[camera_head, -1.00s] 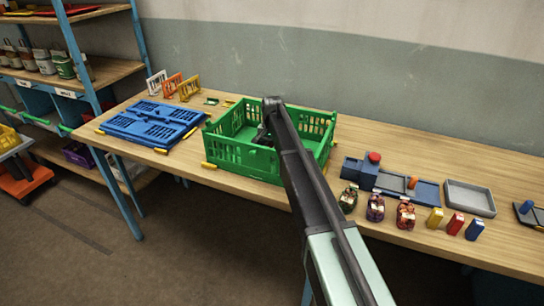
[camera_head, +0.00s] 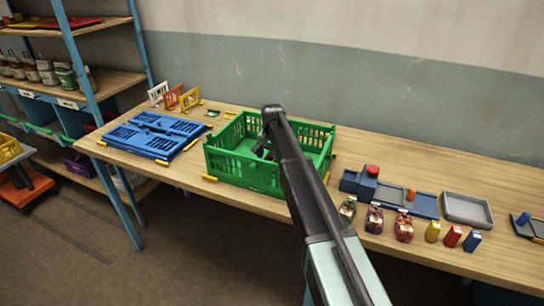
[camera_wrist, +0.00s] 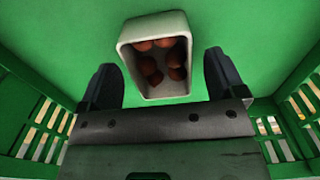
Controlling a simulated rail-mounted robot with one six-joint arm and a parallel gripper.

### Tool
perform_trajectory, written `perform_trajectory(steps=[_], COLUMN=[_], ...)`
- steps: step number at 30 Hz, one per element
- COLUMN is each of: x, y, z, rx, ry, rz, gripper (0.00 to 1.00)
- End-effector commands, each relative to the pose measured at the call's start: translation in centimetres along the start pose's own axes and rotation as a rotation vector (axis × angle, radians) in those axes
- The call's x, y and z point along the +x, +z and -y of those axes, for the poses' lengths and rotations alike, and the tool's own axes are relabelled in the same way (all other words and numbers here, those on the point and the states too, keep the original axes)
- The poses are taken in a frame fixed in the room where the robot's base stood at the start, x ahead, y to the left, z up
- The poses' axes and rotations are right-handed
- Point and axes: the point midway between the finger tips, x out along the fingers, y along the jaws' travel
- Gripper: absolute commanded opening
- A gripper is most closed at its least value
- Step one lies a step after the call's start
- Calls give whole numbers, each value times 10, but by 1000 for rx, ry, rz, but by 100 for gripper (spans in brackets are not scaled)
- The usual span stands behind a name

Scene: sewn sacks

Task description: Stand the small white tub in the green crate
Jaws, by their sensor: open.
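The small white tub (camera_wrist: 127,58) is inside the green crate in the wrist view. Its open top faces the camera, several reddish-brown round things lie in it, and it appears to stand upright on the crate floor. My gripper (camera_wrist: 163,72) is open, with one dark finger on each side of the tub and a visible gap at both sides. The green crate (camera_head: 240,177) stands on the workbench in the head view, where its wall and my arm hide the tub. Its floor (camera_wrist: 258,30) is bare around the tub.
A folded blue crate (camera_head: 150,135) lies left of the green crate. The crate's slotted walls surround my gripper.

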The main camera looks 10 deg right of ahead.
Motion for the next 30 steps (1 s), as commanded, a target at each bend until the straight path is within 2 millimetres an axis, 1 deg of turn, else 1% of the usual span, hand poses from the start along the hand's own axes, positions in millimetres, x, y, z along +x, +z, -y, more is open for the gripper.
perform_trajectory(steps=[1, 3, 6, 9, 10, 13, 26, 28, 29, 30], x=[-24, -44, -72, -93, -97, -104, -101, -104, -107, -112], y=[0, 0, 0, 0, 0, 0, 1, 15, 28, 53], z=[0, 0, 0, 0, 0, 0, -1, -10, -19, -36], rx=[0, 0, 0, 0, 0, 0, -1, -18, -36, -71], ry=[0, 0, 0, 0, 0, 0, 0, 0, 0, 0], rz=[0, 0, 0, 0, 0, 0, 0, 0, 0, 0], gripper=[89, 89, 89, 89, 89, 89, 89, 89, 89, 89])
